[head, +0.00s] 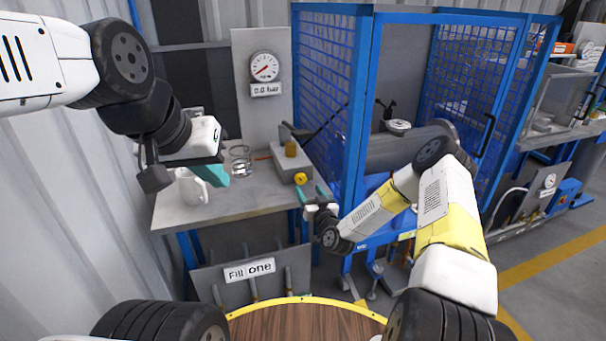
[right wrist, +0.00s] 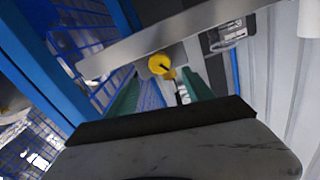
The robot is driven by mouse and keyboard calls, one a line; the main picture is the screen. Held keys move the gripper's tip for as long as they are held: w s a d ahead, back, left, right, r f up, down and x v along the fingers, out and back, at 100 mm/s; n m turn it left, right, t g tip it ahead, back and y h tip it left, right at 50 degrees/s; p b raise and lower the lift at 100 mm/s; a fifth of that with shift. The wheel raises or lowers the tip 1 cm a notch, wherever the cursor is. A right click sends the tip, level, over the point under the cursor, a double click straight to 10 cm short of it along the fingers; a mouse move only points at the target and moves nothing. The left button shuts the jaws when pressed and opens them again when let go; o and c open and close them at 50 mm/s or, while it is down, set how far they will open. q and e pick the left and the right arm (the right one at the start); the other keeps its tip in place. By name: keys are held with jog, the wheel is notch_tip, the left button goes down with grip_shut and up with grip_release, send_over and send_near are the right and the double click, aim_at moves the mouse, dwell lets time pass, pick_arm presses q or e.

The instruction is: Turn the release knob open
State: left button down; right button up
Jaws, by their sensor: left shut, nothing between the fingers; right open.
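The yellow round knob (head: 300,179) sits on the front of a grey box (head: 292,158) at the right end of the workbench. In the right wrist view the knob (right wrist: 160,65) shows just beyond and between the finger lines. My right gripper (head: 312,194) is open and empty, with teal fingers, just below and right of the knob and apart from it. The right wrist view also shows its fingers (right wrist: 160,88) spread. My left gripper (head: 216,174) is shut and empty over the left part of the bench, next to a white mug (head: 193,188).
A pressure gauge (head: 264,67) reading "0.0 bar" is on the back panel. A brass-coloured piece (head: 291,148) stands on the grey box. A blue cage post (head: 354,110) rises close to the right of the knob.

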aim_at(301, 180)
jog(key=x, duration=0.7)
jog(key=shift+f, duration=0.1)
jog(key=shift+c, duration=0.4)
grip_shut()
jog(key=shift+n, duration=0.3)
jog(key=n, duration=0.5)
jog(key=shift+a, duration=0.2)
jog(key=n, duration=0.5)
jog(key=shift+f+n, duration=0.1)
jog(key=shift+n, duration=0.2)
